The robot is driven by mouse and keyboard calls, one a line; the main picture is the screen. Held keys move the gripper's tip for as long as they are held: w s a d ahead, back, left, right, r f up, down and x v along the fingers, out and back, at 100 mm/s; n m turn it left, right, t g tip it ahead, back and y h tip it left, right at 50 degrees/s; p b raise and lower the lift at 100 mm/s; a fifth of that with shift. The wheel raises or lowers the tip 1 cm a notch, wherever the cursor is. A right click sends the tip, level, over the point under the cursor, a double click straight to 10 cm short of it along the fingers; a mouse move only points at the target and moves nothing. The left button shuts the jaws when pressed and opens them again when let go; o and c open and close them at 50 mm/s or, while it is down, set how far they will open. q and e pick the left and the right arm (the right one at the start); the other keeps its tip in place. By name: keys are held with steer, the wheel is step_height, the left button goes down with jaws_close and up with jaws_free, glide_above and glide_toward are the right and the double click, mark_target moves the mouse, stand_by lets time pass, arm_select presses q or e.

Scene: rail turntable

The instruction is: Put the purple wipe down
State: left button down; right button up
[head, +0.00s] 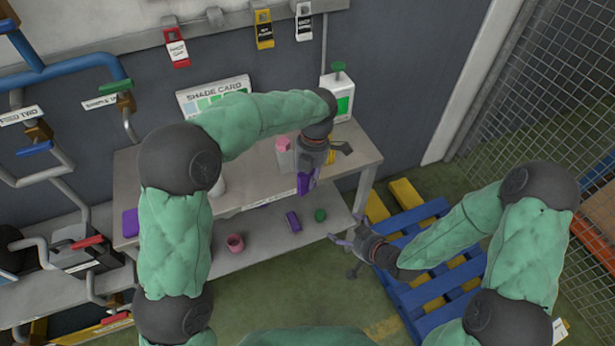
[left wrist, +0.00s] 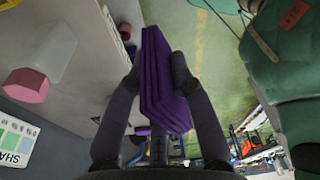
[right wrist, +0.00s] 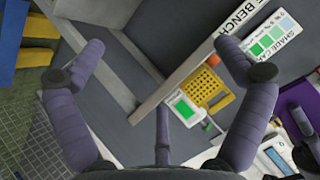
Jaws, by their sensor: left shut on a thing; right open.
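The purple wipe (head: 304,184) is a folded block. My left gripper (head: 308,174) is shut on it near the front edge of the bench (head: 352,160). In the left wrist view the wipe (left wrist: 158,85) sits pinched between both fingers, with its layers showing. From these views I cannot tell whether it touches the bench. My right gripper (head: 350,250) is open and empty, in front of the bench and lower down. Its spread fingers (right wrist: 160,62) show with nothing between them in the right wrist view.
A shade card (head: 212,92) and a dispenser with a green screen (head: 337,95) stand at the bench's back. A purple block (head: 130,222) lies at its left end. A pink cup (head: 235,242) and a purple piece (head: 293,221) are on the lower shelf. Pallets (head: 435,255) stand right.

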steer(key=s+a+f+m+g+h, duration=0.1)
steer(key=s+a+f+m+g, duration=0.3)
steer(key=s+f+g, duration=0.4)
steer(key=shift+s+f+g+h, duration=0.3)
steer(key=shift+s+f+h, duration=0.1)
steer(key=shift+s+f, duration=2.65)
